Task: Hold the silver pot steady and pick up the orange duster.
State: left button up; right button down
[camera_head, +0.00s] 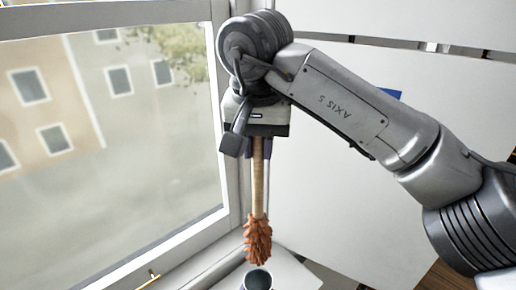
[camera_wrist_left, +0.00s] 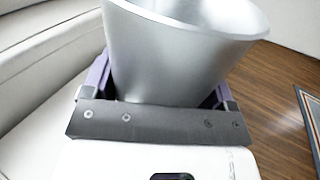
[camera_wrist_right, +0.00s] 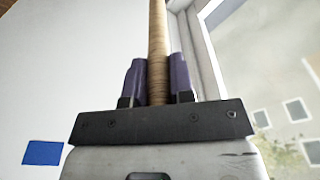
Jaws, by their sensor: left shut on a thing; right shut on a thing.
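The orange duster (camera_head: 258,241) hangs head down from my right gripper (camera_head: 259,150) in the head view. The right gripper is shut on its pale wooden handle (camera_wrist_right: 157,45), which stands between the purple fingers in the right wrist view. The silver pot (camera_wrist_left: 180,50) fills the middle of the left wrist view, between the purple fingers of my left gripper (camera_wrist_left: 160,88), which is shut on it. In the head view only the pot's round rim (camera_head: 257,279) shows at the bottom edge, just below the duster's head. The left gripper is out of the head view.
A large window (camera_head: 110,130) with a white frame is at the left, with a brass handle (camera_head: 149,278) low on it. A pale wall (camera_head: 340,190) is behind my right arm. A white ledge (camera_head: 290,270) lies by the pot. A wooden floor (camera_wrist_left: 265,95) shows at right.

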pick_arm(q)
jog(key=o, duration=0.9)
